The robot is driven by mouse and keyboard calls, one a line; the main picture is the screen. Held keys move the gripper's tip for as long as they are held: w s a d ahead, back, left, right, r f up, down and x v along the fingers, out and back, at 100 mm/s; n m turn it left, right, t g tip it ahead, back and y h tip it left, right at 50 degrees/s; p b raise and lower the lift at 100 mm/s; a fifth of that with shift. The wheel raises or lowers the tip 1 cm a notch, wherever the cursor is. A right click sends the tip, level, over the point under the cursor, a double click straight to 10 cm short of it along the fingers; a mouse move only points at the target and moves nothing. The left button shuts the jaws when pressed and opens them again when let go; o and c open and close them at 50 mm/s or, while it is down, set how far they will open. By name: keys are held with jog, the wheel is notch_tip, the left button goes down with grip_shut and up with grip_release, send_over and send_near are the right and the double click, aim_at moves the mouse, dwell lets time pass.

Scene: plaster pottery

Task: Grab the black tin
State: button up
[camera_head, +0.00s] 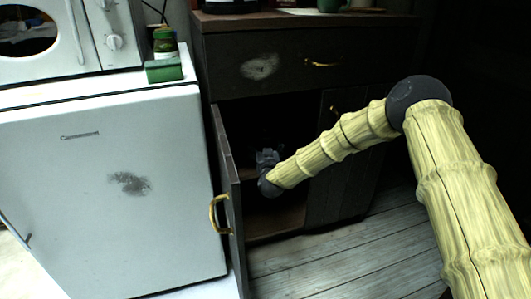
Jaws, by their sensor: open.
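My arm reaches from the right into the open dark cabinet (275,222). My gripper (267,155) is small and dark at the cabinet opening, and it is open. I cannot make out a black tin clearly; the cabinet's inside is very dark, and any tin there blends into the shadow around and behind my gripper. I cannot tell whether my gripper touches anything.
The cabinet door (228,185) with a brass handle stands open at the left. A white fridge (100,190) stands beside it, with a green box (164,71) and a green-lidded jar (165,43) on top. A closed drawer (290,65) is above. Wooden floor (340,252) lies in front.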

jog(key=c, duration=1.2)
jog(key=shift+o, duration=0.2)
jog(key=shift+r, duration=0.1)
